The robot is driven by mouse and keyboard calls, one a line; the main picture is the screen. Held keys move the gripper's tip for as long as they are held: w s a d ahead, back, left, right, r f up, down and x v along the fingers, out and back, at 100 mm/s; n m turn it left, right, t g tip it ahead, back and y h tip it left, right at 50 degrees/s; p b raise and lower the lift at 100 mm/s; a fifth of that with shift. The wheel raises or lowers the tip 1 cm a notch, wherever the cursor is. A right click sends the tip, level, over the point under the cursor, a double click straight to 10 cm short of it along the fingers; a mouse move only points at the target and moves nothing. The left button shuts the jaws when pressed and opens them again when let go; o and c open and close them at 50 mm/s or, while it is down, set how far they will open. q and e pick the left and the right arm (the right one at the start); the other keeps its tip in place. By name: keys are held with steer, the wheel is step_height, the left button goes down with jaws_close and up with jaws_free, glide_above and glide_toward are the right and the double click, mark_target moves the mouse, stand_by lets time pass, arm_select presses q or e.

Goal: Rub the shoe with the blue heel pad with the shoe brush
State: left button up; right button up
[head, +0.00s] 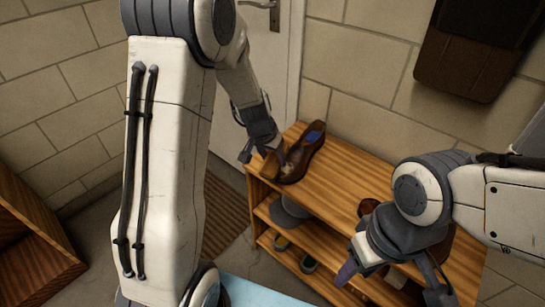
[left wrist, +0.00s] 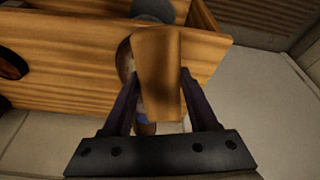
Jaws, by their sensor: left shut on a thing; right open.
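The brown shoe with the blue heel pad (head: 314,136) lies on the top board of the wooden rack, its heel toward the wall and its toe toward the front. My left gripper (head: 268,162) is at the rack's left end, close beside the toe. It is shut on the wooden shoe brush (left wrist: 157,65), which shows between the fingers in the left wrist view. I cannot tell whether the brush touches the shoe. My right gripper (head: 393,284) is open and empty in front of the rack's right part.
The wooden rack (head: 338,185) has a grey item (head: 290,211) on its middle shelf and several shoes lower down. Another brown shoe (head: 368,207) is partly hidden behind my right arm. A door (head: 283,60) and block wall stand behind. A wooden cabinet (head: 35,245) is at left.

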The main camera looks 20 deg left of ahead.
arm_select(q)
steer(key=shift+w+f+b, duration=0.15)
steer(key=shift+f+b, duration=0.2)
steer(key=shift+f, duration=0.2)
steer(key=shift+d, duration=0.1)
steer(key=shift+s+d+r+p, duration=0.1)
steer(key=shift+s+d+p, duration=0.15)
steer(key=shift+d, duration=0.4)
steer(key=shift+s+d+r+p, duration=0.15)
steer(key=shift+d+p, duration=0.15)
steer(key=shift+d, duration=0.3)
steer(key=shift+s+d+f+p, duration=0.2)
steer(key=shift+d+p, duration=0.15)
steer(key=shift+d, duration=0.55)
steer(key=shift+s+d+f+p, duration=0.1)
steer(key=shift+s+d+p, duration=0.15)
steer(key=shift+d, duration=0.6)
steer(key=shift+w+a, duration=0.1)
